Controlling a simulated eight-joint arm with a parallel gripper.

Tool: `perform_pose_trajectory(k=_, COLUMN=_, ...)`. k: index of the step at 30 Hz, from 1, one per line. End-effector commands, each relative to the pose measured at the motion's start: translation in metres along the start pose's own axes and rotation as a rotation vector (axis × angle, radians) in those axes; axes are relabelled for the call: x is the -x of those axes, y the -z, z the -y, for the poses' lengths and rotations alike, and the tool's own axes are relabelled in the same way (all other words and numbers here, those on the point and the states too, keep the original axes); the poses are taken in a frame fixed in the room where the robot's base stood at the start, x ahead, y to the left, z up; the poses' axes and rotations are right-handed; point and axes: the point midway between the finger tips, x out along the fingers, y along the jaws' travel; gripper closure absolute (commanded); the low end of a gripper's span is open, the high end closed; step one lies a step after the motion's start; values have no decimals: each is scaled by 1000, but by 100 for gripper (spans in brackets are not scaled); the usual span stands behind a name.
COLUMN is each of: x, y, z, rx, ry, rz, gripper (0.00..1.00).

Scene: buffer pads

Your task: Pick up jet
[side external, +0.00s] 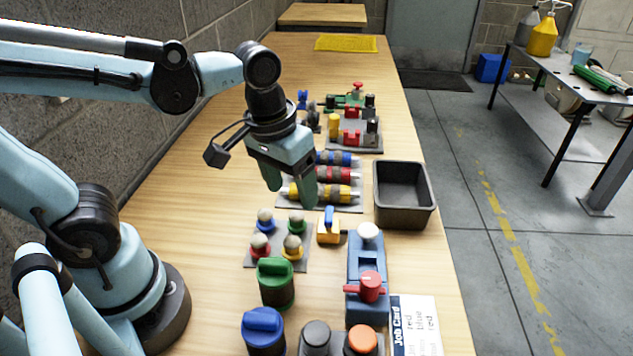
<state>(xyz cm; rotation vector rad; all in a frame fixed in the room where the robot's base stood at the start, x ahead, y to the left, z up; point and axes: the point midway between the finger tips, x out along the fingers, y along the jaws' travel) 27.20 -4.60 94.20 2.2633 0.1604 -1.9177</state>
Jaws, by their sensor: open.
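My gripper (288,194) points down with its two dark green fingers apart, and nothing shows between them. It hangs above the table, in front of a grey rack with blue, red and yellow cylinders. I cannot tell which thing is the jet. Dark pieces (311,121) stand farther back beside a small blue figure (302,99), partly hidden by my gripper. A grey block (353,138) bears yellow, red and black pieces, with a green piece (345,102) behind it.
An empty dark bin (404,168) sits at the right edge. A pad (262,267) holds several knobs. A blue fixture (353,309) with a red handle, a green-topped cylinder (276,288) and a blue-topped cylinder (263,326) stand in front. A yellow mat (346,43) lies at the far end.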

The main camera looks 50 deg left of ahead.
Motion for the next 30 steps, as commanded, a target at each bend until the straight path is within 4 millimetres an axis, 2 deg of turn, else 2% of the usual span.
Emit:
perform_pose_trajectory(k=3, x=0, y=-6, z=-10, rx=44, ry=38, rz=101, gripper=31)
perform_pose_trajectory(k=8, x=-2, y=-12, z=-14, rx=74, ry=66, rz=156, gripper=31)
perform_pose_trajectory(k=22, x=-53, y=-20, z=-10, rx=76, ry=67, rz=157, gripper=31)
perform_pose_trajectory(k=30, x=-67, y=-22, z=-9, rx=75, ry=67, rz=157, gripper=31)
